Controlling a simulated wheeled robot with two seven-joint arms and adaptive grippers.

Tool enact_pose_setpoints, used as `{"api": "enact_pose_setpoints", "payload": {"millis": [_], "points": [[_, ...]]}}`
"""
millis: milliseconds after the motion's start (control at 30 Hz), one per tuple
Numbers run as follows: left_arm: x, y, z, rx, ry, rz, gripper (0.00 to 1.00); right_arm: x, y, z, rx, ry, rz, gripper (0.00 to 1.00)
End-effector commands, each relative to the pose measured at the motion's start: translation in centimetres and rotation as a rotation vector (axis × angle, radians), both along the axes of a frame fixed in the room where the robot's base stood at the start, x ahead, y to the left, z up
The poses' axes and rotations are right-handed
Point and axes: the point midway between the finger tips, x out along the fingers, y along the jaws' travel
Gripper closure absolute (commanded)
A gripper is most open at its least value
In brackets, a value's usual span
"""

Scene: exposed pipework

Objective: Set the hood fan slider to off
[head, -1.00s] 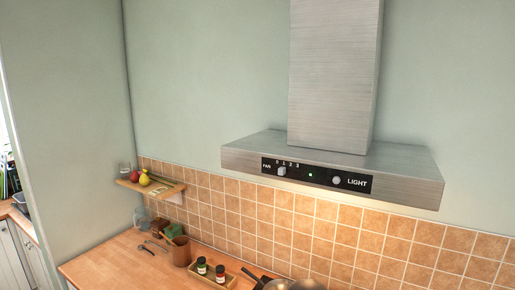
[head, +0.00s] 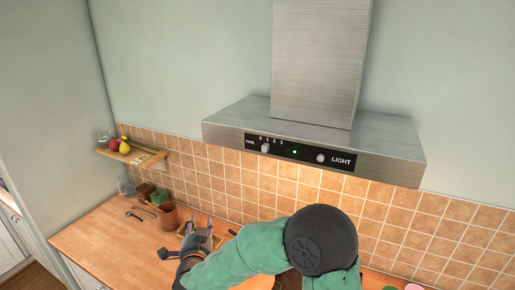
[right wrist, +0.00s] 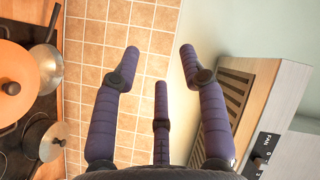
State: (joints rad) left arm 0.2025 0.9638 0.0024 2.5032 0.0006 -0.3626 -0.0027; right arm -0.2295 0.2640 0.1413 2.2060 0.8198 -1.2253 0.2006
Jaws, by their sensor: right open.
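The fan slider knob (head: 265,148) is a small pale knob on the black control panel (head: 313,158) of the steel range hood (head: 390,165). It sits at the low end of the 0-1-2-3 scale, around 0 to 1; I cannot tell exactly which. In the right wrist view the knob (right wrist: 258,161) shows at the lower right. My right gripper (head: 203,228) is below and left of the hood, above the counter, apart from the panel. The right wrist view shows its three fingers (right wrist: 160,75) spread and empty. My left gripper is out of view.
A green indicator (head: 295,152) and light knob (head: 320,158) share the panel. A small shelf (head: 125,155) with fruit is at left. A terracotta pot (head: 168,216) stands on the wooden counter (head: 100,237). An orange pot (right wrist: 14,85) and pans show in the wrist view.

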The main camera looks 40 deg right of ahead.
Motion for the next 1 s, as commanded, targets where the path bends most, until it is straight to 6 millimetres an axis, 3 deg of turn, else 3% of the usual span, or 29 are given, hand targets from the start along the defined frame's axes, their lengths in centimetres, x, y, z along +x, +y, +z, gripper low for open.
{"api": "enact_pose_setpoints", "payload": {"millis": [33, 100, 200, 333, 500, 600, 767, 1000], "points": [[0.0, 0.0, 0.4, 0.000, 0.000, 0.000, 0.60, -0.9, -0.6, 4.8, 0.031, -0.101, -0.067, 0.57], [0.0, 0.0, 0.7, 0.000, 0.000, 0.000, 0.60, -2.7, -1.7, 9.9, 0.083, -0.220, -0.167, 0.57], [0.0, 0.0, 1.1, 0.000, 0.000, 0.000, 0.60, -6.2, -3.4, 16.0, 0.169, -0.368, -0.306, 0.57], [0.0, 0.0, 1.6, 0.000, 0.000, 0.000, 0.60, -10.9, -5.2, 21.2, 0.276, -0.505, -0.459, 0.57], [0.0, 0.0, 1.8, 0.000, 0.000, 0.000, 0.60, -14.9, -6.6, 24.0, 0.365, -0.584, -0.576, 0.57], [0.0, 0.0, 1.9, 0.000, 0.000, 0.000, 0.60, -15.7, -7.0, 24.4, 0.384, -0.598, -0.604, 0.57], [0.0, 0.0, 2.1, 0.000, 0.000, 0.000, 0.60, -15.4, -8.0, 24.5, 0.385, -0.600, -0.611, 0.57], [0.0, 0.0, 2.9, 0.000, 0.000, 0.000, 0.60, -13.7, -11.3, 24.5, 0.382, -0.599, -0.612, 0.57]]}}
